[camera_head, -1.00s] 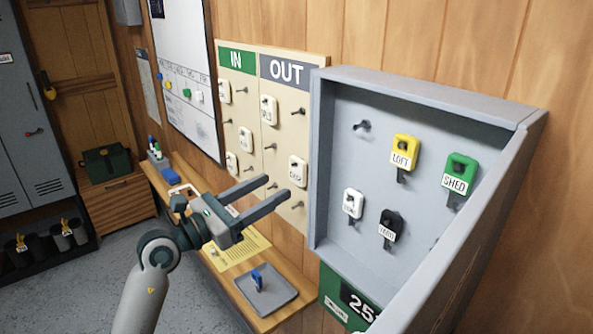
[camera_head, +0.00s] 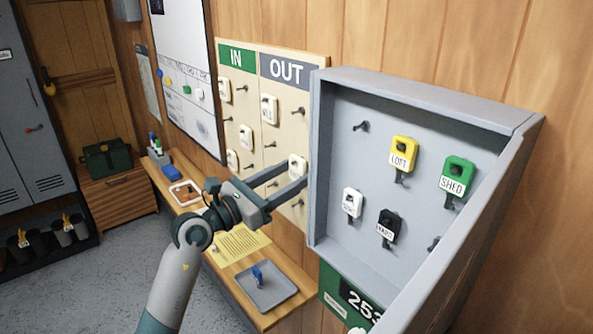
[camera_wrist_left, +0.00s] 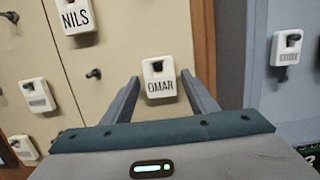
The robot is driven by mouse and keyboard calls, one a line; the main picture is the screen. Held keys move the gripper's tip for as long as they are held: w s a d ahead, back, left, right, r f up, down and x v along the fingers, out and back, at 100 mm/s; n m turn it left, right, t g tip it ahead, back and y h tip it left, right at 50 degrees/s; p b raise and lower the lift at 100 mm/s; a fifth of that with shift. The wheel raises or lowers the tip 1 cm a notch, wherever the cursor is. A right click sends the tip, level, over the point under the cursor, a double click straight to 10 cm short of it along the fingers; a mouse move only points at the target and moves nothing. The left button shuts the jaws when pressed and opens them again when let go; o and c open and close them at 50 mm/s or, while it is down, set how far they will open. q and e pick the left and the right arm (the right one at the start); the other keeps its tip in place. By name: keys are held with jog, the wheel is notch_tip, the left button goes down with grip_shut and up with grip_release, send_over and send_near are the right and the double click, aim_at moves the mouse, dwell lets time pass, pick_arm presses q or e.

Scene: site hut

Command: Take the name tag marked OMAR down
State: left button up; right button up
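The name tag marked OMAR (camera_wrist_left: 160,86) is white and hangs on the OUT side of the board. It also shows in the head view (camera_head: 298,163), low in the OUT column, partly covered by my gripper. My left gripper (camera_head: 291,172) is open in front of the board, its fingers reaching toward this tag. In the left wrist view, the fingers (camera_wrist_left: 160,78) stand apart on either side of the tag, with nothing clamped between them. Whether they are level with the tag in depth I cannot tell. My right gripper is not in view.
The NILS tag (camera_wrist_left: 75,16) hangs up and left of OMAR. An open grey key cabinet (camera_head: 319,160) stands close right of the board. Below is a wooden shelf (camera_head: 222,278) with a grey tray (camera_head: 285,297) and a yellow sheet (camera_head: 240,243).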

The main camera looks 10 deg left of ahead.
pick_arm(q)
jog(key=c, duration=0.8)
jog(key=shift+o, duration=0.2)
jog(key=shift+r+p, duration=0.3)
jog(key=shift+p, duration=0.1)
jog(key=shift+s+a, duration=0.1)
jog(key=shift+s, duration=0.05)
jog(key=r+v, duration=0.1)
jog(key=v, duration=0.5)
jog(key=shift+s+a, duration=0.2)
jog(key=shift+s, duration=0.05)
dwell(1.0)
